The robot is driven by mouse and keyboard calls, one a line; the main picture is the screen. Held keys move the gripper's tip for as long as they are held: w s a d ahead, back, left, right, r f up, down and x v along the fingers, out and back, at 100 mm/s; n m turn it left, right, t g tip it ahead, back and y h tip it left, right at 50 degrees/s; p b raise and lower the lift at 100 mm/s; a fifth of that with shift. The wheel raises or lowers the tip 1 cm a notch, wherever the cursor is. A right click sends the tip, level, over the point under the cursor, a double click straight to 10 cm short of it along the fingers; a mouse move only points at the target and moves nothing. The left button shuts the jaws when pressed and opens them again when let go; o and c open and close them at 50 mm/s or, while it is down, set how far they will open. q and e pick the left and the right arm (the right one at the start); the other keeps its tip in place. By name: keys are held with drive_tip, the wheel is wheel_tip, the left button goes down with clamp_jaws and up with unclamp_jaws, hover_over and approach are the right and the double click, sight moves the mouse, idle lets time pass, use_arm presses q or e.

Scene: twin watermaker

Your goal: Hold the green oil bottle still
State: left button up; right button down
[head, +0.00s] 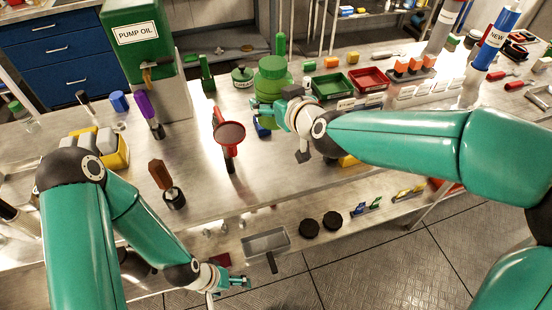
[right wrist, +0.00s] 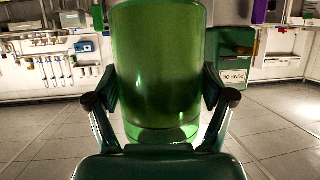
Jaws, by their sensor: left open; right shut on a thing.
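The green oil bottle (head: 271,74) is at the back middle of the steel bench in the head view and looks upright. My right gripper (head: 266,108) is shut on it, and its base is partly hidden by the gripper. In the right wrist view the bottle's translucent green body (right wrist: 157,62) stands between the two fingers of the right gripper (right wrist: 160,99), one on each side. My left gripper (head: 238,283) is open and empty, low in front of the bench and far from the bottle.
A red funnel (head: 229,134) stands left of the bottle. A smaller green can (head: 242,77) is close behind it. The green PUMP OIL container (head: 137,48) is at the back left. Green (head: 333,97) and red (head: 385,83) bins lie to the right, beyond my right forearm.

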use_arm(q)
drive_tip(key=shift+f, duration=0.4)
use_arm(e)
wheel_tip(320, 180, down, 14)
drive_tip(key=shift+f, duration=2)
use_arm(q)
drive_tip(key=shift+r, duration=0.25)
use_arm(e)
drive_tip(key=shift+c, duration=1.6)
unclamp_jaws()
drive_tip(key=shift+f, duration=0.15)
drive_tip(key=o, duration=0.3)
use_arm(q)
drive_tip(key=shift+f, duration=0.1)
